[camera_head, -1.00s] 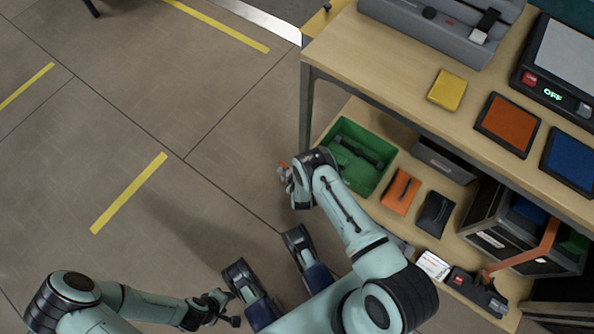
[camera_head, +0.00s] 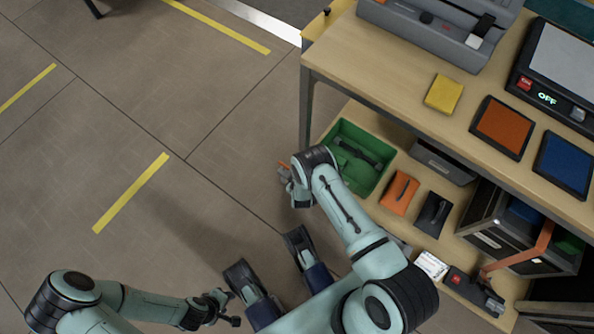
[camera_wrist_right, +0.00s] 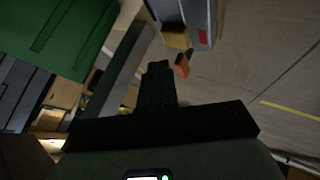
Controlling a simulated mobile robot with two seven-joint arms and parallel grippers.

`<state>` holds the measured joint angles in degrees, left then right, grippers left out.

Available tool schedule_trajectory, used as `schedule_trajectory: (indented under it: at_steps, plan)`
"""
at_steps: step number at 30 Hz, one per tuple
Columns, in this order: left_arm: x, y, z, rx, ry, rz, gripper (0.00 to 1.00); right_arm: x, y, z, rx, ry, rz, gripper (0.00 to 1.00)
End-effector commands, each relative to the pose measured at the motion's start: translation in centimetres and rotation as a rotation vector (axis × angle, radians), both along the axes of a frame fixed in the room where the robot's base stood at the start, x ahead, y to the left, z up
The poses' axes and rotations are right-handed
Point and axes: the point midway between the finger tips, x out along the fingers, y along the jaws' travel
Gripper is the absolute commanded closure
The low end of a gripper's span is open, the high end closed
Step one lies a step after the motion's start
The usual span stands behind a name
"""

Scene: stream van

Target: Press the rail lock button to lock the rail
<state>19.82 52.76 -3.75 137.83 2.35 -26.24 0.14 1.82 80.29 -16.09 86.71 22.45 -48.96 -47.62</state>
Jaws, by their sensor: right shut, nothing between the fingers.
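No button that I can surely call the rail lock button is in clear view. My right gripper (camera_head: 284,174) is shut and empty, held over the floor beside the shelf's left end. A small orange piece (camera_head: 283,165) shows close to its tips. In the right wrist view, the dark shut fingers (camera_wrist_right: 157,72) point toward an orange piece (camera_wrist_right: 183,66), a yellow block (camera_wrist_right: 177,38) and a grey bar (camera_wrist_right: 187,14) with a red label. I cannot tell whether they touch. My left gripper (camera_head: 229,308) hangs over the floor at the bottom, its fingers apart and empty.
The wooden bench (camera_head: 400,95) carries a grey machine (camera_head: 435,35), a yellow pad (camera_head: 443,93) and a device with an "OFF" display (camera_head: 547,98). A green bin (camera_head: 345,181) sits on the lower shelf near my right forearm.

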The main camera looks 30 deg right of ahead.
Motion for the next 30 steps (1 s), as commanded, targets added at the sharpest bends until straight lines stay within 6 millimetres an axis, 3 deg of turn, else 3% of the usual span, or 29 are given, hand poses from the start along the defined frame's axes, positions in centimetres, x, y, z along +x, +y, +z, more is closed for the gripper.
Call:
schedule_trajectory:
  at_steps: [15,30]
  plan:
    - [-0.3,0.0,4.0,0.0,-0.009,0.0,0.57,0.0,0.0,5.4,0.001,-0.002,0.0,1.0]
    - [-0.3,0.0,4.0,-0.001,-0.01,0.0,0.57,0.0,0.0,5.5,0.0,0.0,0.0,1.0]
